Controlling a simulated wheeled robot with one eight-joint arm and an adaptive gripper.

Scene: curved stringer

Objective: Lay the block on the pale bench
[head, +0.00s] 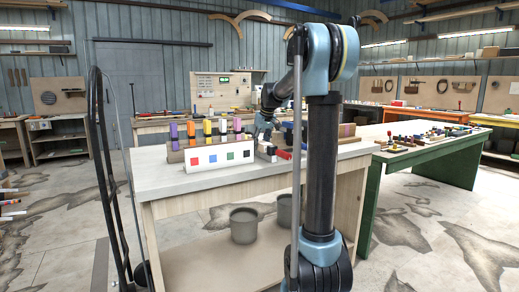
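The pale bench (190,187) stands in front of me, with a light grey top and wooden legs. On it sits a long white box-like piece (219,158) with coloured squares on its face; I cannot tell if this is the block. My arm rises at centre right, bends over at the top and reaches away to the left over the bench. My gripper (262,130) is small and far off at the arm's end, behind the items on the bench. Its fingers do not show clearly, and I cannot tell whether it holds anything.
A row of coloured upright pieces (207,128) stands behind the white piece. Small red and dark items (281,153) lie right of it. Two grey buckets (243,225) stand on the lower shelf. A green table (429,153) with tools is at right. The bench's front left top is clear.

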